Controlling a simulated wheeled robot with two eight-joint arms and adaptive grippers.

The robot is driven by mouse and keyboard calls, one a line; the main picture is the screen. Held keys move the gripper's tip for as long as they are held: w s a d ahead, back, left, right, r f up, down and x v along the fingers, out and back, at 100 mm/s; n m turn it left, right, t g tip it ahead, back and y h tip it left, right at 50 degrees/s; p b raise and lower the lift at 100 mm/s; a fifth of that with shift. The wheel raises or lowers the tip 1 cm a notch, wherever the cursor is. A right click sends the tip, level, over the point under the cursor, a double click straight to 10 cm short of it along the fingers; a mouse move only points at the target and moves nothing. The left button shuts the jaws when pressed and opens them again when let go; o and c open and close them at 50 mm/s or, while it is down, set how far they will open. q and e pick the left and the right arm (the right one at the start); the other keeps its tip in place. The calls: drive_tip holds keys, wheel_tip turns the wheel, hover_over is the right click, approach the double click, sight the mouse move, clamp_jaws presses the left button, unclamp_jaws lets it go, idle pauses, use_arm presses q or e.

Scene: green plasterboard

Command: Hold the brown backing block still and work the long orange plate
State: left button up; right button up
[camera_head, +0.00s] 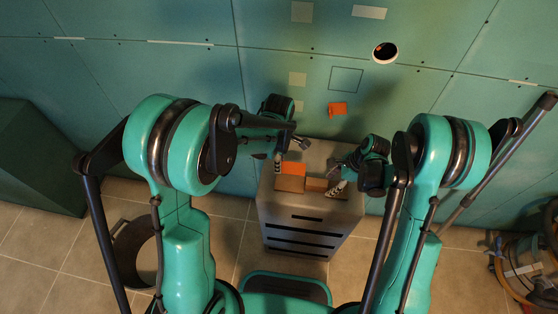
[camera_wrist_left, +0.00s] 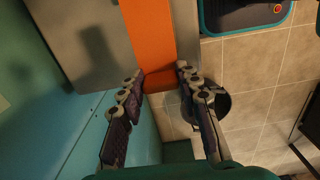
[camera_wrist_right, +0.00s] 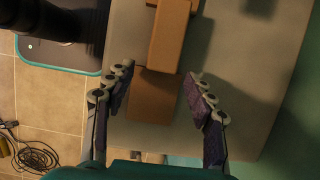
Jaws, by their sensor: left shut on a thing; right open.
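The long orange plate (camera_head: 293,168) lies at the left part of the grey cabinet top, with brown below its front side. Brown blockwork (camera_head: 316,184) stands to the right of the plate. In the right wrist view a raised brown piece (camera_wrist_right: 170,38) and a lower brown block (camera_wrist_right: 153,97) show. My right gripper (camera_wrist_right: 157,82) is open, its fingers on either side of the lower block. Contact cannot be told.
The grey cabinet (camera_head: 310,222) stands against green wall panels (camera_head: 140,70). A small orange square (camera_head: 337,109) and a round hole (camera_head: 384,52) are on the wall. A dark bin (camera_head: 135,255) is on the floor at left, coiled cable (camera_head: 525,285) at right. Bare cabinet top lies around the blocks.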

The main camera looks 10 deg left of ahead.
use_arm(q)
drive_tip(key=shift+a+f, duration=0.1)
use_arm(e)
drive_tip(key=v, duration=1.2)
use_arm(q)
drive_tip(key=s+a+f+m+b, duration=0.1)
drive_tip(key=a+f+m+b, duration=0.1)
drive_tip(key=m, duration=0.7)
drive_tip(key=s+a+f+m+b, duration=0.2)
drive_tip(key=a+f+m+b, duration=0.1)
drive_tip(key=a+m, duration=0.4)
drive_tip(key=shift+a+f+m+b, duration=0.2)
drive_tip(key=shift+m+b, duration=0.65)
drive_tip(key=shift+m, duration=0.15)
use_arm(e)
drive_tip(key=s+d+r+n+t+h, duration=0.1)
drive_tip(key=s+r+n+t+h, duration=0.1)
drive_tip(key=s+n, duration=0.5)
drive_tip(key=s+d+r+n+t+h, duration=0.2)
drive_tip(key=s+r+n+t, duration=0.3)
drive_tip(key=n, duration=0.6)
drive_tip(key=s, duration=0.2)
drive_tip(key=shift+s+r, duration=0.25)
drive_tip(key=shift+s, duration=0.15)
